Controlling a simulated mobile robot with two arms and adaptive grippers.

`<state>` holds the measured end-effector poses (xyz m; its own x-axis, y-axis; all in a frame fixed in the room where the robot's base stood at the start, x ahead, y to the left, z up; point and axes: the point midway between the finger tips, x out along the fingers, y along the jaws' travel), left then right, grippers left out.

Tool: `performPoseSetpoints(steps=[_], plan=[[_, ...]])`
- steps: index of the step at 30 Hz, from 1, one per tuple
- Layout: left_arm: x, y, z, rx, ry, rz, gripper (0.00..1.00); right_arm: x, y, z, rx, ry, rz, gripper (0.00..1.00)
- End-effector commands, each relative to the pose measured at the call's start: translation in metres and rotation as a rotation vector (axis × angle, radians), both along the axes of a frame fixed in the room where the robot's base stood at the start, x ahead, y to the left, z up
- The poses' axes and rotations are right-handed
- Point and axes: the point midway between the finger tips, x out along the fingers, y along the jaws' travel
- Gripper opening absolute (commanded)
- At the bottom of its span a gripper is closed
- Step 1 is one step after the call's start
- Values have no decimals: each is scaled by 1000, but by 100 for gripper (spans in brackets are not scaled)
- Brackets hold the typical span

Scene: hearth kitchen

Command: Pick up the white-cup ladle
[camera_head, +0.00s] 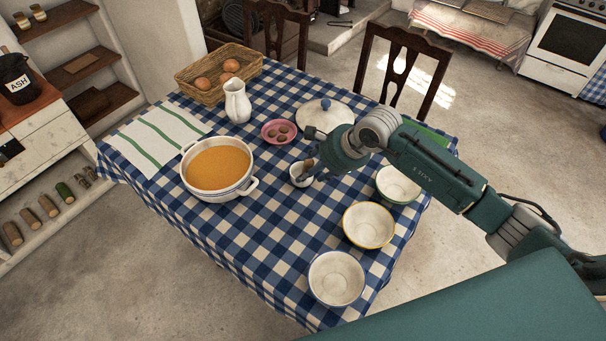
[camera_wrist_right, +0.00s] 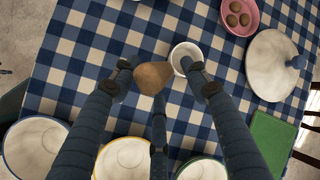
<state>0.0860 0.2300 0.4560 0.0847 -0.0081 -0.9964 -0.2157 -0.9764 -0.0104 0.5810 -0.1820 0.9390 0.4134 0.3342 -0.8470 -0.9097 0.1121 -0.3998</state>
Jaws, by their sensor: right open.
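The ladle's white cup (camera_head: 300,175) sits low on the blue checked tablecloth, just right of the soup pot. The cup also shows in the right wrist view (camera_wrist_right: 181,53), partly covered by a finger. A brown wooden piece (camera_wrist_right: 152,77), apparently the end of the ladle's handle, rises towards the wrist camera between my fingertips. My right gripper (camera_head: 313,152) is above and beside the cup, with its three fingers spread around the handle end. It is open and not closed on anything. I cannot tell whether a finger touches the handle. My left gripper is out of view.
A pot of orange soup (camera_head: 219,170) stands left of the cup. A pink dish (camera_head: 267,139) and a white lid (camera_head: 340,112) lie behind. The cloth in front of the cup is clear.

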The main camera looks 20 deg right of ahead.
Motion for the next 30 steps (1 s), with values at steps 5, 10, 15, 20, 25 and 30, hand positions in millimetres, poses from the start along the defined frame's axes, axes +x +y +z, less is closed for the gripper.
performPoseSetpoints(steps=[5,10,15,20,25,30], plan=[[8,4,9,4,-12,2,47,10,9,-18,3,0,-1,46],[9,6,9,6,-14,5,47,12,9,-22,0,-1,0,46],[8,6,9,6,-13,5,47,11,9,-22,0,-1,0,36],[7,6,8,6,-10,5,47,11,9,-22,0,-1,0,4],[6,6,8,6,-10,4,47,12,9,-22,1,-2,1,0],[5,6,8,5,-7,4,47,12,9,-21,1,-1,1,0]])
